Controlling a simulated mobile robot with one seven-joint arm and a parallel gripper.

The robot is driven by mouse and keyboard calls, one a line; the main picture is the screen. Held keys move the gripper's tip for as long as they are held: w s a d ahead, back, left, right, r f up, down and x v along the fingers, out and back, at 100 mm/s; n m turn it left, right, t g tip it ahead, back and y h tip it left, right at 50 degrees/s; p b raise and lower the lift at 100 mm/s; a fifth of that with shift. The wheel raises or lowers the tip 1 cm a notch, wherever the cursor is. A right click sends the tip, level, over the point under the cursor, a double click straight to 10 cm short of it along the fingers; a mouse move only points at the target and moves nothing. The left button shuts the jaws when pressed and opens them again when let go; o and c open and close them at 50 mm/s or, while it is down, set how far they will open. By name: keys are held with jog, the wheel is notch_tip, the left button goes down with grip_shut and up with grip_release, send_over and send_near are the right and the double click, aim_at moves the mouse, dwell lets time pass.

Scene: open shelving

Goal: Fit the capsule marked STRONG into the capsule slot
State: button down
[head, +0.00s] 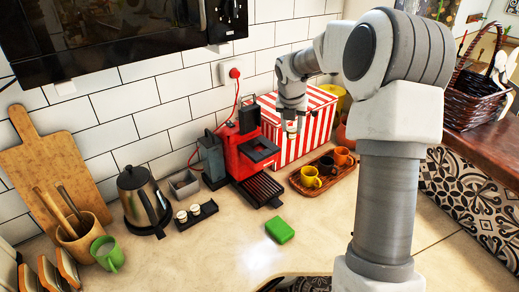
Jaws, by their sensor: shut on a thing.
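The red coffee machine (232,141) stands against the tiled wall, with a black part raised at its top and a black drip grate at its front. Its capsule slot cannot be made out clearly. My gripper (291,122) is to the right of the machine's top, in front of the red-and-white striped box. It is shut on a small pale capsule (291,128), held above the counter and apart from the machine. The marking on it is too small to read. Two similar pale capsules (182,215) (195,209) stand in a small black tray (209,209) left of the machine.
The striped box (318,112) stands right behind the machine. A wooden tray (318,192) with several cups is at its right. A kettle (140,196) and a grey box (184,184) are left. A green sponge (279,230) lies in front; the counter around it is mostly clear.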

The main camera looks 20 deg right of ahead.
jog(key=shift+w+d+r+n+y, duration=0.15)
jog(key=shift+d+r+n, duration=0.2)
jog(key=shift+r+n, duration=0.15)
jog(key=shift+w+d+r+n+y, duration=0.15)
jog(key=shift+d+r+n, duration=0.2)
jog(key=shift+r, duration=0.25)
jog(key=w+a+f, duration=0.2)
jog(key=a, duration=0.1)
jog(key=w+a+f+p, duration=0.1)
jog(key=w+a+f, duration=0.1)
jog(key=a, duration=0.1)
jog(key=w+a+f+p, duration=0.1)
jog(key=w+a+f, duration=0.2)
jog(key=shift+a, duration=0.15)
jog(key=shift+f+p, duration=0.35)
jog(key=shift+f, duration=1.6)
jog(key=shift+f, duration=0.1)
jog(key=shift+c, duration=2.3)
grip_release()
